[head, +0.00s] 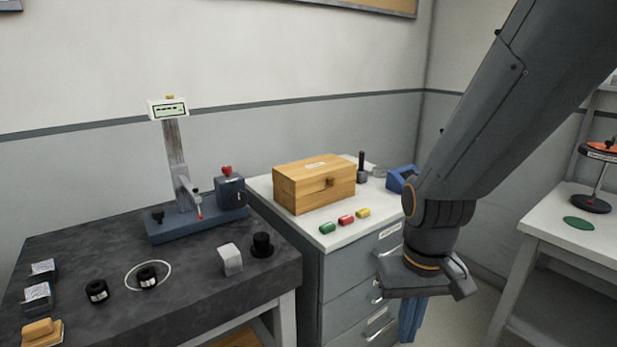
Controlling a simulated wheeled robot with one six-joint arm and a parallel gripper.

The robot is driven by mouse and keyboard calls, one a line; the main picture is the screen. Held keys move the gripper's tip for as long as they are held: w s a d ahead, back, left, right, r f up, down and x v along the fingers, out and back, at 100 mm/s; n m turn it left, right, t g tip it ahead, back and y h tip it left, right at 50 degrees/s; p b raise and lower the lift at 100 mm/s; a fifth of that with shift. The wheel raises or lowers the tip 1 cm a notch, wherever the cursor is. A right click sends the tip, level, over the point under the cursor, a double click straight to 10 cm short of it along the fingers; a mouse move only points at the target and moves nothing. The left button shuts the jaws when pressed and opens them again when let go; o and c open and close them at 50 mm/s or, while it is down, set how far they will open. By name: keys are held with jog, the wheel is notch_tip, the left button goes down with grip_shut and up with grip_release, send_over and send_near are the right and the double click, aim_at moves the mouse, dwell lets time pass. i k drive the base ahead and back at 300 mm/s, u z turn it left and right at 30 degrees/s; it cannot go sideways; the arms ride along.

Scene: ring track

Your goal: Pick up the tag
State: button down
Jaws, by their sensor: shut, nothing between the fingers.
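Three small tag-like pieces lie in a row on the white cabinet top (300,228), near its front edge: a green one (327,228), a red one (346,220) and a yellow one (363,212). I cannot tell which of them, if any, is the tag. My gripper (428,283) hangs at the lower right, in front of the cabinet's right side and to the right of the three pieces. It is shut and empty, apart from them. My arm hides part of the wall and floor behind it.
A wooden box (305,189) stands behind the pieces, with a blue holder (401,178) to its right. A dark bench (200,292) on the left carries a gauge stand (178,160), black cylinders and blocks. A white table (545,228) stands at right; floor separates it from the cabinet.

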aim_at(348, 219)
jog(key=u, duration=0.2)
jog(key=i, duration=0.45)
jog(key=z, duration=2.35)
jog(key=i, duration=1.6)
jog(key=u, duration=2.8)
